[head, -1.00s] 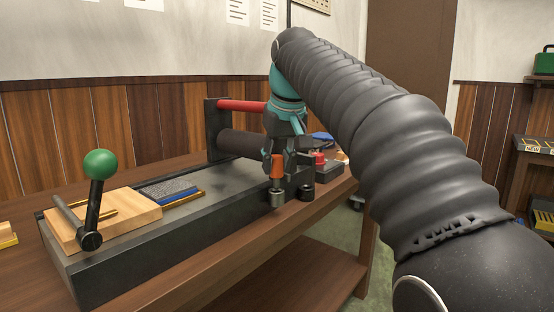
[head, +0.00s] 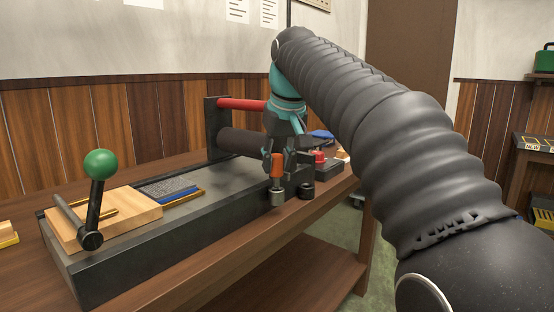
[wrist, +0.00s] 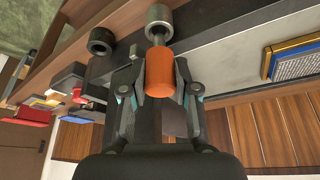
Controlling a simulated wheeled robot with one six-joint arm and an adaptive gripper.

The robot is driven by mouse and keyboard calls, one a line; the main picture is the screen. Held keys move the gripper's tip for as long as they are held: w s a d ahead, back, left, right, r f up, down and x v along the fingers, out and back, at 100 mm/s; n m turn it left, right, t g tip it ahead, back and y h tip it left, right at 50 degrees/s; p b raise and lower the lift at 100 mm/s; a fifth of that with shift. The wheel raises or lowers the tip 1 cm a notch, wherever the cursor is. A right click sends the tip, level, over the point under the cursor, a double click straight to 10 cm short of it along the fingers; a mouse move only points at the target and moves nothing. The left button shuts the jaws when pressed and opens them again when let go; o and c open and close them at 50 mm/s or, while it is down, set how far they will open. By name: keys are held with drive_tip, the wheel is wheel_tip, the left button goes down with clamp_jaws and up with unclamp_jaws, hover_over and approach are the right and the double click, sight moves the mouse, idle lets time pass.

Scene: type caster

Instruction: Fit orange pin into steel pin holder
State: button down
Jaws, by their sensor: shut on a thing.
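My gripper (head: 276,165) is shut on the orange pin (head: 278,165) and holds it upright at the front edge of the black machine bed. The steel pin holder (head: 276,198), a short grey cylinder, is directly below the pin. In the wrist view the orange pin (wrist: 160,74) sits between the two fingertips, in line with the steel pin holder (wrist: 158,17). A narrow shaft shows between the orange part and the holder. I cannot tell how deep its tip is in the holder.
A black round holder (head: 307,190) stands just right of the steel one. The black machine bed (head: 150,255) carries a wooden block (head: 135,212) and a green-knobbed lever (head: 99,164). A red-buttoned box (head: 323,168) is behind my gripper. The bench front is clear.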

drive_tip(key=shift+f+b, duration=0.45)
drive_tip(key=shift+f, duration=0.3)
drive_tip(key=c, duration=0.8)
unclamp_jaws()
drive_tip(key=shift+v, duration=6)
drive_tip(key=shift+d, duration=0.1)
